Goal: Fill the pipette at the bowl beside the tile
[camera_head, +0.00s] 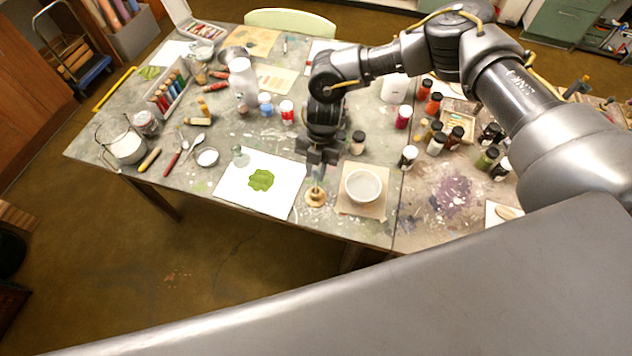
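A white bowl (363,187) stands on a tan square (349,208) near the table's front edge. To its left lies a white sheet or tile (233,190) with a green blotch (261,180). My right gripper (317,166) points down between the two, left of the bowl, above a small round wooden stand (315,197). A thin, pale upright thing (317,181), perhaps the pipette, shows between the fingers and the stand. It is too small to tell whether the fingers are closed on it. My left gripper is out of view.
Paint jars (435,144) crowd the table right of the bowl. A dark-capped jar (357,142) stands behind the bowl, another (408,157) to its right. A small glass bottle (240,157) stands at the sheet's back left. White containers and a tube rack (168,92) stand farther left.

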